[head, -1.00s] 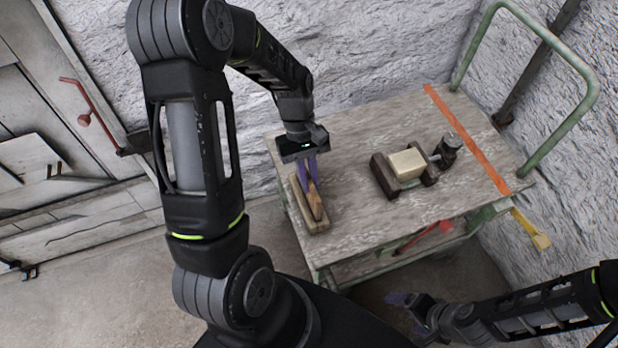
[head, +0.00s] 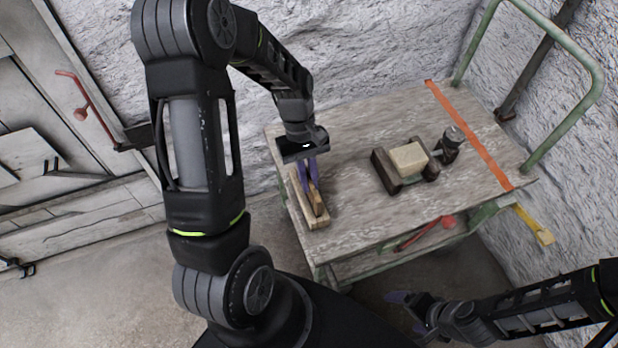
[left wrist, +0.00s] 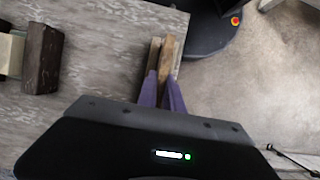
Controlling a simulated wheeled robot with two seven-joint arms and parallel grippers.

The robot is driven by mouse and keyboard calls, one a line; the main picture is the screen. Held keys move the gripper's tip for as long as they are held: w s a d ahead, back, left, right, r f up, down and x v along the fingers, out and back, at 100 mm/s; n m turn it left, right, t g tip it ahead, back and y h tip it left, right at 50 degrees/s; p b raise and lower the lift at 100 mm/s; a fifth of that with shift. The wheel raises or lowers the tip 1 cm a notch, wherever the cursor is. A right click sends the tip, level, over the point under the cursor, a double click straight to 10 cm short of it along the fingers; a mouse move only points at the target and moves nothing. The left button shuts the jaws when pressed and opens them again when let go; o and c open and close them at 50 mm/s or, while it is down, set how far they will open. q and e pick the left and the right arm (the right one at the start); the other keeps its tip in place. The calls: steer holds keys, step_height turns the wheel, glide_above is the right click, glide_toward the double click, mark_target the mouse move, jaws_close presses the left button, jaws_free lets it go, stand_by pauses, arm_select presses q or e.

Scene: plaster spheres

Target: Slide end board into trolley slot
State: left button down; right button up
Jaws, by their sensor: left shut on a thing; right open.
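The end board (head: 320,206) is a narrow brown wooden board. My left gripper (head: 311,186), with purple fingers, is shut on it. The board stands on edge at the light wooden slot piece (head: 318,223) along the left edge of the trolley top (head: 357,226). I cannot tell whether the board is fully down in the slot. In the left wrist view the board (left wrist: 168,58) sticks out past my fingertips, close beside the slot's wooden strip (left wrist: 154,52). My right gripper (head: 397,298) is open and empty, low in front of the trolley.
A dark wooden cradle (head: 384,172) holding a pale block (head: 408,158) stands mid-trolley, with a dark cylindrical object (head: 450,143) beside it. An orange strip (head: 470,136) crosses the top near the green handle rail (head: 592,98). A grey door is at left.

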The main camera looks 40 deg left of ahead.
arm_select(q)
steer(key=shift+f, duration=0.2)
steer(key=c, duration=1.4)
jaws_free()
steer(key=shift+r, duration=0.1)
steer(key=shift+r+p, duration=1.7)
steer(key=shift+r, duration=0.25)
